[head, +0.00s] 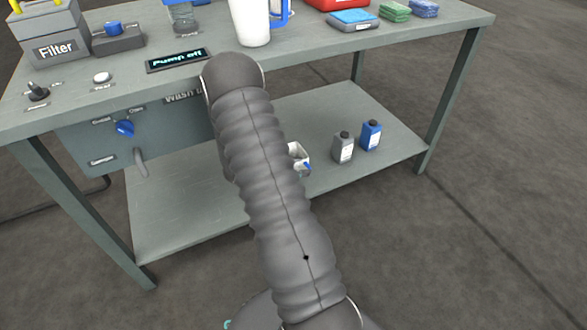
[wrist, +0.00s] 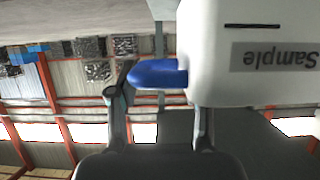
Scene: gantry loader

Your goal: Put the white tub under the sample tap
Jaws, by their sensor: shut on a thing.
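The white tub (wrist: 250,60) fills the upper right of the wrist view, its "Sample" label upside down there. Its blue handle (wrist: 158,73) lies between the fingers of my gripper (wrist: 160,92), which is shut on it. A tap with a blue lever (head: 125,128) and a grey spout (head: 140,160) sits on the bench's front panel, at left. Its labels are too small to read.
A grey bottle (head: 343,148) and a blue bottle (head: 371,135) stand on the lower shelf (head: 190,220), right of my arm. The shelf below the spout is bare. Bench legs stand at left and right. A white jug (head: 252,22) and a filter box (head: 55,45) are on top.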

